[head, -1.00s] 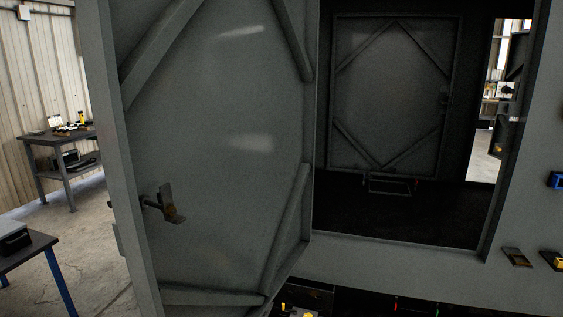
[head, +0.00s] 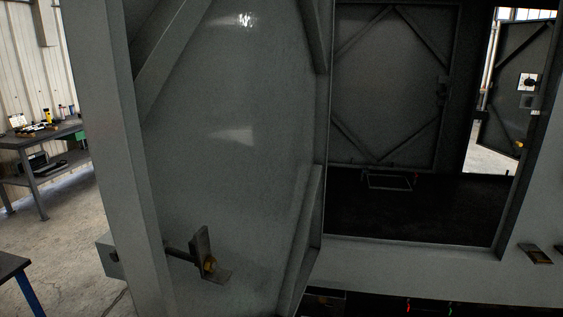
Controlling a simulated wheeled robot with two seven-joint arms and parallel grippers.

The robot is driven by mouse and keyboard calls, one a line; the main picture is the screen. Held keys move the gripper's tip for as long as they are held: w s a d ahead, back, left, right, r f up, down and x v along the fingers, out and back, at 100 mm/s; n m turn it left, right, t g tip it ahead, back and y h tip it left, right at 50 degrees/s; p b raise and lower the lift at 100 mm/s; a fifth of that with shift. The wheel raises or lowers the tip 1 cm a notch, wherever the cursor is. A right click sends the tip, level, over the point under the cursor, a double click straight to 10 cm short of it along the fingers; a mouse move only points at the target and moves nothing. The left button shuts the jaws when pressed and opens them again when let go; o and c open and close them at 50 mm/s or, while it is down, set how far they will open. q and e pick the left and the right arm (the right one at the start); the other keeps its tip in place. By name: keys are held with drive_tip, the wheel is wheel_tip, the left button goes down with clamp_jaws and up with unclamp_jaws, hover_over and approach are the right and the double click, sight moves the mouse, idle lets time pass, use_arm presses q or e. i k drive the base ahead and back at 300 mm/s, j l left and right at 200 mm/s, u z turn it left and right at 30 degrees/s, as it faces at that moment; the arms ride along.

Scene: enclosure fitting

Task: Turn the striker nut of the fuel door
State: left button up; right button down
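A large grey door (head: 230,150) stands open at the left of the enclosure, its braced inner face toward me. Low on that face a latch shaft carries a bent metal plate (head: 201,245) with a small brass-coloured nut (head: 209,265) at its end. I cannot tell whether this is the striker nut of the task. A bent metal bracket (head: 535,254) sits on the front frame at the lower right. Neither of my grippers shows in the head view.
The enclosure's dark interior (head: 420,205) is open right of the door. Its back wall holds a braced panel (head: 395,90). Another door (head: 515,95) stands beyond the right opening. A workbench with tools (head: 45,138) is at the far left, and a dark table (head: 12,265) at the lower left.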

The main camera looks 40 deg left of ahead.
sight(530, 102)
drive_tip(key=j+z, duration=0.2)
drive_tip(key=j, duration=2.4)
drive_tip(key=l, duration=0.3)
drive_tip(key=l+u, duration=0.45)
drive_tip(key=l, duration=0.15)
drive_tip(key=k+l+u, duration=0.15)
drive_tip(key=l+u, duration=0.3)
drive_tip(key=l, duration=0.15)
drive_tip(key=l+u, duration=0.25)
drive_tip(key=l, duration=0.95)
drive_tip(key=l+z, duration=0.15)
drive_tip(key=z, duration=0.25)
drive_tip(key=i+l+z, duration=0.1)
drive_tip(key=z, duration=0.25)
drive_tip(key=i+l+z, duration=0.1)
drive_tip(key=z, duration=0.3)
drive_tip(key=i+l+u, duration=0.1)
drive_tip(key=u, duration=0.3)
drive_tip(key=i+l+u, duration=0.1)
drive_tip(key=u, duration=0.3)
drive_tip(key=l+u, duration=0.15)
drive_tip(key=u, duration=0.25)
drive_tip(key=i+l+u, duration=0.3)
drive_tip(key=l, duration=0.7)
drive_tip(key=i+l+u, duration=0.15)
drive_tip(key=l+u, duration=0.15)
drive_tip(key=l, duration=0.7)
drive_tip(key=l+u, duration=0.3)
drive_tip(key=l, duration=0.75)
drive_tip(key=i, duration=0.05)
